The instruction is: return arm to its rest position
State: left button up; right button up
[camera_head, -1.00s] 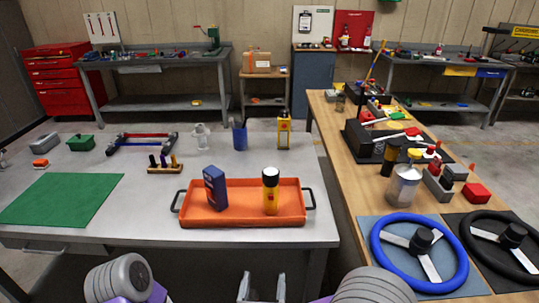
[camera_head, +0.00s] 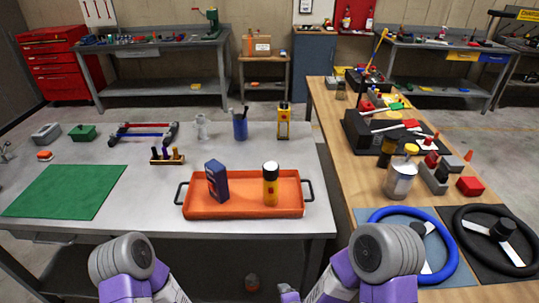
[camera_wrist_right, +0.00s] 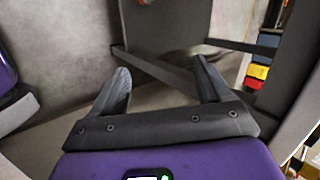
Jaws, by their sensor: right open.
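My right gripper (camera_wrist_right: 163,82) is open and empty in the right wrist view, its two dark fingers spread apart over grey floor and dark table framing. In the head view my right arm bends at the lower right, with purple and grey parts at the bottom edge. My left arm shows at the lower left of the head view; its gripper is out of frame. Both arms are in front of the grey table (camera_head: 120,215). An orange tray (camera_head: 235,208) there holds a dark blue box (camera_head: 217,181) and a yellow-and-black flashlight (camera_head: 270,186), both upright.
A green mat (camera_head: 65,192) lies on the grey table. Open floor lies behind the tables.

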jog(key=s+d+f+n+g+y+p, duration=0.1)
jog(key=s+d+f+n+g, duration=0.1)
jog(key=s+n, duration=0.4)
jog(key=s+d+f+n+g+y+p, duration=0.1)
jog(key=s+d+f+n+g+p, duration=0.1)
jog(key=s+d+f+n+g, duration=0.1)
jog(key=s+f+n+g, duration=0.1)
jog(key=s+n+g, duration=0.1)
jog(key=s+n, duration=0.1)
jog(key=shift+s+f+n, duration=0.25)
jog(key=shift+s+n, duration=0.1)
jog(key=shift+n, duration=0.05)
